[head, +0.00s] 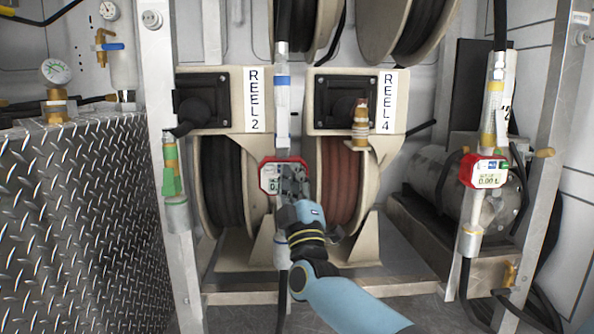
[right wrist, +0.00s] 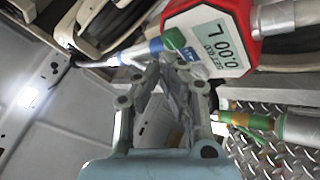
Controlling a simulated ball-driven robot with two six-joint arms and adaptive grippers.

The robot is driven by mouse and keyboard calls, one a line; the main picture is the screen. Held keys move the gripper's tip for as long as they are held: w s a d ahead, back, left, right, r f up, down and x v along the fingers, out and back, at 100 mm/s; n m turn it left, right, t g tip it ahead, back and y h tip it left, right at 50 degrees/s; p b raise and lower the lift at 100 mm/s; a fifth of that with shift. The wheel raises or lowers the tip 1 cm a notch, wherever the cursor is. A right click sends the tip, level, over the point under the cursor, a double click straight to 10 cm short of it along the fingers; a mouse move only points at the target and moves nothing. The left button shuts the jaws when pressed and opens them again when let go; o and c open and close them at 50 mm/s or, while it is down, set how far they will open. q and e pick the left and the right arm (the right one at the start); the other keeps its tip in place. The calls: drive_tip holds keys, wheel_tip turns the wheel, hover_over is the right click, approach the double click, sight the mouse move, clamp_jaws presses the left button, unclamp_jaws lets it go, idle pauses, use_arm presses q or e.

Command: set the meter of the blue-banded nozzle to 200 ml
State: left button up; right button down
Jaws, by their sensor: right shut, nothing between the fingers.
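The blue-banded nozzle (head: 283,100) hangs upright in the middle of the head view, with a blue band near its top. Its red-framed meter (head: 268,162) sits below, partly hidden by my right gripper (head: 292,180). A green button (right wrist: 175,38) and a blue button (right wrist: 188,54) sit beside the display. My right gripper (right wrist: 172,72) is shut and empty, its fingertips close to the buttons; contact cannot be told. My left gripper is not in view.
A yellow-banded nozzle with a red meter (head: 484,171) hangs at the right, reading 0.00 L. A green-banded nozzle (head: 172,180) hangs at the left, beside a diamond-plate box (head: 80,225). Reels (head: 340,190) stand close behind the middle meter.

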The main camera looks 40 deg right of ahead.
drive_tip(key=shift+w+d, duration=0.15)
drive_tip(key=shift+w, duration=0.1)
drive_tip(key=shift+w+d, duration=0.4)
drive_tip(key=shift+w, duration=0.2)
idle(1.0)
drive_tip(key=shift+s+a, duration=0.1)
drive_tip(key=shift+s+a+p, duration=0.55)
drive_tip(key=shift+s+p, duration=0.25)
drive_tip(key=shift+s, duration=0.1)
